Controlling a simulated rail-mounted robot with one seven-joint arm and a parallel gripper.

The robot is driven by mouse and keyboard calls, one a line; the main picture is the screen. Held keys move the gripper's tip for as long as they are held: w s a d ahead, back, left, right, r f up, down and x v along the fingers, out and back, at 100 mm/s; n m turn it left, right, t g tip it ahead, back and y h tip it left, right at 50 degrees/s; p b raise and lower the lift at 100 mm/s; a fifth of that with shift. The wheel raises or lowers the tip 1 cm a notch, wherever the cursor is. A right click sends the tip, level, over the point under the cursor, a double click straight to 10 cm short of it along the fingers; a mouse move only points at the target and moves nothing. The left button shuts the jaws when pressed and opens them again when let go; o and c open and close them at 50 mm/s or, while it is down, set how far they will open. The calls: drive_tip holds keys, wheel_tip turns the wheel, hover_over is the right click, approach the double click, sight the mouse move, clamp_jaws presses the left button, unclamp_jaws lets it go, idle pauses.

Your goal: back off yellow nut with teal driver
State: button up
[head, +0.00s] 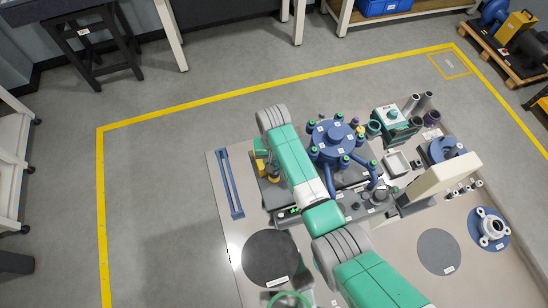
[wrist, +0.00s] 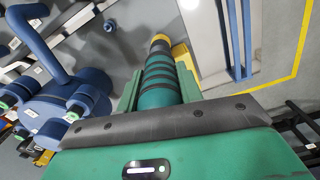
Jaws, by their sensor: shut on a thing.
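My gripper (wrist: 159,82) is shut on the teal driver (wrist: 160,92), a ribbed cylinder with dark bands, in the wrist view. The driver points away from the palm, and a yellow part (wrist: 181,52) shows beside its far end; I cannot tell if they touch. In the head view my gripper (head: 262,150) is at the left part of the bench, left of the round blue vessel (head: 333,138). A small yellow piece, apparently the yellow nut (head: 360,131), is at the vessel's right rim, among green-topped studs. The driver's working tip is hard to make out.
A blue slotted rail (head: 230,183) lies left of my gripper. A dark round mat (head: 270,258) is at the front left. A teal box (head: 391,121), a white tray (head: 397,163) and a cream block (head: 443,178) stand right of the vessel.

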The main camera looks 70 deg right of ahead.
drive_tip(key=shift+r+p, duration=1.5)
drive_tip(key=shift+r, duration=0.4)
